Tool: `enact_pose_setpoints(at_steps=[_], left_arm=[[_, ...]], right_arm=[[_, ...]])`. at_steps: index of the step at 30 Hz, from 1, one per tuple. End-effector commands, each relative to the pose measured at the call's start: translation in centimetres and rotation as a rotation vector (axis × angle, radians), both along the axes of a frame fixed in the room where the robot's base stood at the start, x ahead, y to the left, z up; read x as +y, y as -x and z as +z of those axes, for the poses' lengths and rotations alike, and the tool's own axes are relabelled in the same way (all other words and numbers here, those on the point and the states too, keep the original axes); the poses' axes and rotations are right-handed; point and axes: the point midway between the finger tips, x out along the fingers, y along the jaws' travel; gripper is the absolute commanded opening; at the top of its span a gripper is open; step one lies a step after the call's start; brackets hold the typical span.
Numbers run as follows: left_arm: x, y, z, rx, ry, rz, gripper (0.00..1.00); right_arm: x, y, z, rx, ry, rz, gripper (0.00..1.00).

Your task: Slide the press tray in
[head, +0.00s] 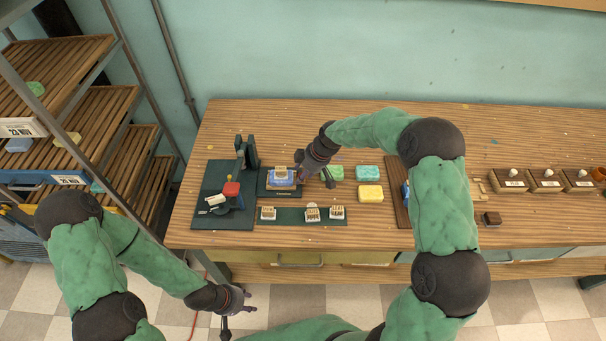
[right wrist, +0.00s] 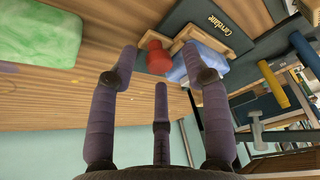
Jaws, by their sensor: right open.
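The dark press tray (head: 266,194) lies on the bench just right of the press (head: 230,189), with a blue soap bar (head: 282,182) on it and a pale wooden piece above the bar. In the right wrist view the tray's lettered dark plate (right wrist: 222,20) and the blue bar (right wrist: 205,66) show beyond a red knob (right wrist: 158,57). My right gripper (head: 308,178) is at the tray's right side. Its fingers (right wrist: 165,70) are spread, with the knob ahead of them, apart from it. My left gripper (head: 238,312) is open and empty in front of the bench.
Several stamps (head: 312,213) stand on a dark strip in front of the tray. Green (head: 368,172) and yellow (head: 370,194) soap bars lie to the right. Labelled wooden boxes (head: 546,180) are at far right. A slatted rack (head: 75,110) stands at left.

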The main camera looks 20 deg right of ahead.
Motion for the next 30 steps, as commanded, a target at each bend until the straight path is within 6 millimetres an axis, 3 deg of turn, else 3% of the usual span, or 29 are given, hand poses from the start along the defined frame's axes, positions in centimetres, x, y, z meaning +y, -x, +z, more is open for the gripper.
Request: enact_pose_setpoints(at_steps=[11, 16, 23, 26, 30], left_arm=[[0.0, 0.0, -0.1, 0.000, 0.000, 0.000, 0.40], [0.0, 0.0, -0.1, 0.000, 0.000, 0.000, 0.40], [0.0, 0.0, -0.1, 0.000, 0.000, 0.000, 0.40], [0.0, 0.0, -0.1, 0.000, 0.000, 0.000, 0.40], [0.0, 0.0, -0.1, 0.000, 0.000, 0.000, 0.40]], right_arm=[[0.2, -0.1, -0.4, -0.001, 0.001, 0.000, 0.48], [0.2, -0.1, -0.4, 0.000, 0.000, 0.000, 0.00], [0.5, -0.3, -0.4, -0.001, 0.000, 0.002, 0.00], [2.2, -0.8, -0.4, -0.002, 0.001, 0.006, 0.00], [6.0, -1.8, -0.3, -0.004, 0.001, 0.008, 0.00]])
